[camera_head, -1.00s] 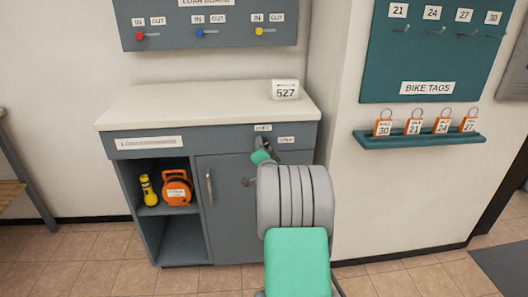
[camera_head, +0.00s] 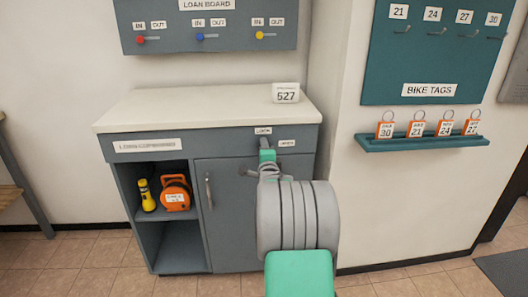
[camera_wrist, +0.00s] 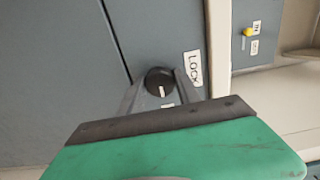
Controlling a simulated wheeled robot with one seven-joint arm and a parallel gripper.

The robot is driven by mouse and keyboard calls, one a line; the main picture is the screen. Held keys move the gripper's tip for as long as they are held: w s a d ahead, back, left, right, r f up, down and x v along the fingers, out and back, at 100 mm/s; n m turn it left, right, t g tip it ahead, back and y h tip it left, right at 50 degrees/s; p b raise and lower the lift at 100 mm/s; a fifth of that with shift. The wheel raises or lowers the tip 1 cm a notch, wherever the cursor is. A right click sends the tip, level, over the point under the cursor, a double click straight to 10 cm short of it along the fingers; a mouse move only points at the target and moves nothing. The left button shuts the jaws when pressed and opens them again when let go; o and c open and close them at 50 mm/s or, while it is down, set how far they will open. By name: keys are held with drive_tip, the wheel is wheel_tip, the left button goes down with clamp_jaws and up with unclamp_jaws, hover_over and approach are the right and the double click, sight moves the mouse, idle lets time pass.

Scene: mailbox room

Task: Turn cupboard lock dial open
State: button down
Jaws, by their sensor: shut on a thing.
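The lock dial (camera_wrist: 159,81) is a round black knob with a white mark, on the grey cupboard (camera_head: 228,205). In the wrist view it sits between my fingers, and its mark points down in the picture, away from the side where the LOCK label (camera_wrist: 193,68) is. My gripper (camera_wrist: 160,88) is shut on the dial. In the head view my gripper (camera_head: 265,148) covers most of the dial, just below the LOCK label (camera_head: 263,130). The OPEN label (camera_head: 287,143) is to its right.
The cupboard door handle (camera_head: 209,190) is left of my arm. Open shelves hold a yellow torch (camera_head: 146,195) and an orange reel (camera_head: 175,193). A teal tag shelf (camera_head: 420,142) is on the right wall.

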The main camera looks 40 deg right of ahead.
drive_tip(key=shift+f, duration=0.1)
idle(0.3)
drive_tip(key=c, duration=0.9)
unclamp_jaws()
drive_tip(key=shift+o, duration=0.2)
drive_tip(key=shift+s, duration=0.1)
drive_tip(key=p+v, duration=0.1)
drive_tip(key=v, duration=0.6)
drive_tip(key=shift+s+a, duration=0.3)
